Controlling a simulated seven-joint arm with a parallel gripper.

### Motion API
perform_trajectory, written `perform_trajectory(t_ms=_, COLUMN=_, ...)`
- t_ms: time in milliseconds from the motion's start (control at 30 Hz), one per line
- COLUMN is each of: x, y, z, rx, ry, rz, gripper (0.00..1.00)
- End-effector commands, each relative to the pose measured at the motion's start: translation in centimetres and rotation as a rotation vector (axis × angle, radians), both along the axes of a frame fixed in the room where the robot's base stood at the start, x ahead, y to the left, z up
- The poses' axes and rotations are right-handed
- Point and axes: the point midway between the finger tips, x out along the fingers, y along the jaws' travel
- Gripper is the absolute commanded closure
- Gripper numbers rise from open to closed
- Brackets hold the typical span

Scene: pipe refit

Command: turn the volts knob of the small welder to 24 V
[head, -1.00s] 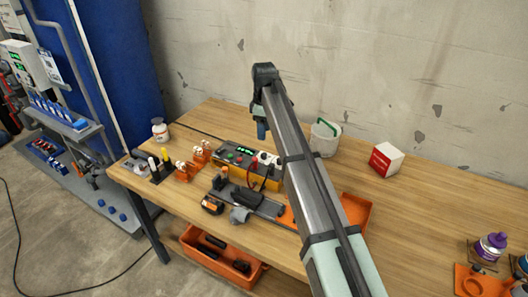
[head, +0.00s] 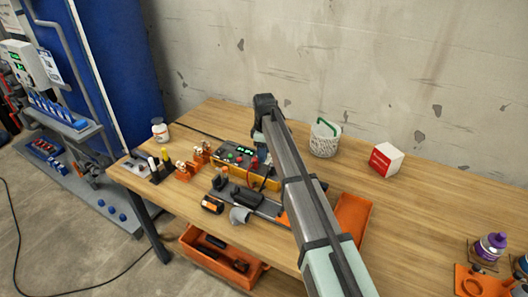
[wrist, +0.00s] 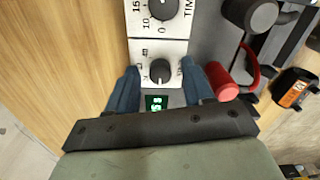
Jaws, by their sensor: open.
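The small welder (head: 228,168) is an orange box with a grey top panel, green displays and buttons, standing on the wooden bench. In the wrist view its volts knob (wrist: 161,71) is black and round on a white scale plate. A green display (wrist: 156,103) sits just below it, its digits not clearly readable. My gripper (wrist: 159,67) is open, its two blue fingers on either side of the knob in the picture. Whether they touch it I cannot tell. In the head view my arm hides the welder's right end and the fingertips.
A second knob, marked TIME (wrist: 163,8), lies beyond the volts knob. A red plug with a red cable loop (wrist: 222,82) is close to the right finger. A white basket (head: 324,140) and a red-white box (head: 385,159) stand farther right, with clear bench around them.

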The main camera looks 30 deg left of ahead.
Motion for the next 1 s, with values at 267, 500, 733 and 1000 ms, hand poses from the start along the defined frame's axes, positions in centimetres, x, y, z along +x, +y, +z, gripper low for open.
perform_trajectory(t_ms=267, x=-0.01, y=0.0, z=0.03, rx=0.0, ry=0.0, rz=0.0, gripper=0.66)
perform_trajectory(t_ms=500, x=0.0, y=0.0, z=0.04, rx=0.0, ry=0.0, rz=0.0, gripper=0.89)
perform_trajectory(t_ms=733, x=-0.01, y=0.0, z=0.04, rx=0.0, ry=0.0, rz=-0.001, gripper=1.0)
perform_trajectory(t_ms=1000, x=-0.01, y=0.0, z=0.04, rx=0.0, ry=0.001, rz=-0.055, gripper=1.0)
